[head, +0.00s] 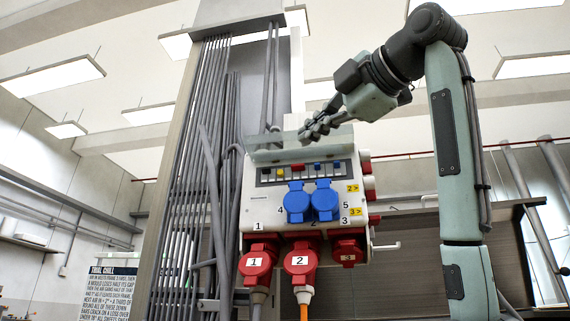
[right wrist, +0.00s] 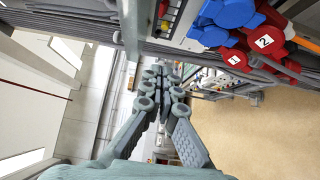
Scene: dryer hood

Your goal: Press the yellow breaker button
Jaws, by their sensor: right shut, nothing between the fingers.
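The breaker box (head: 262,208) is a light grey unit with a row of small breakers near its top. The yellow breaker button (head: 280,172) is in the left part of that row, beside red and blue buttons. A clear cover (head: 290,141) stands raised above the row. My right gripper (head: 308,135) is at the cover's height, above the breaker row and apart from the yellow button. Its fingers are shut and empty. My left gripper is out of view.
Two blue sockets (head: 311,201) and several red plugs, including one marked 1 (head: 256,262), stick out below the breakers. Grey conduits (head: 190,190) run up the left side. A brown shelf (head: 440,220) stands behind at the right.

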